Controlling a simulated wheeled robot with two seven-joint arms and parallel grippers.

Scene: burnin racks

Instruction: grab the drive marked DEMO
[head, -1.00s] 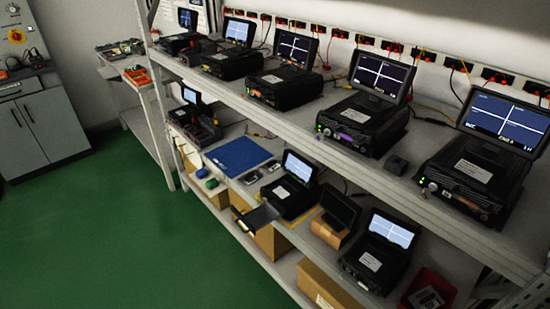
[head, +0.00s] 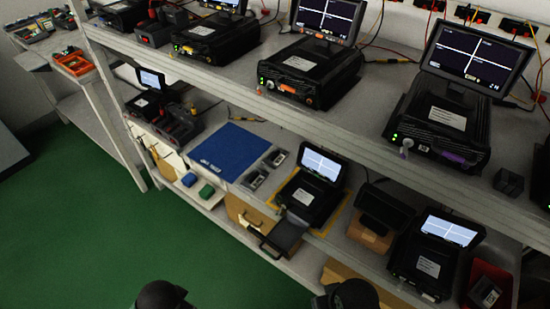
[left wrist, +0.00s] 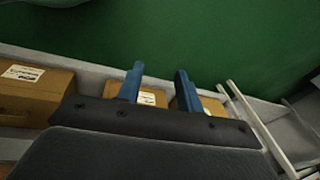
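No DEMO marking is readable in either view. Two small dark drive-like items with pale labels, one nearer (head: 256,178) and one farther (head: 277,158), lie on the lower shelf right of the blue mat (head: 228,151). A lower-shelf tester (head: 312,190) has a lit screen and a dark tray (head: 281,235) sticking out in front. Another dark item with a pale label (head: 484,292) sits in a red bin at the lower right. My left gripper (left wrist: 160,70) is open and empty, its blue fingers apart. My right gripper is not in view.
Testers with lit screens stand along the upper shelf (head: 240,88), which overhangs the lower one. Cardboard boxes (left wrist: 30,95) stand below. The green floor (head: 70,230) in front is clear.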

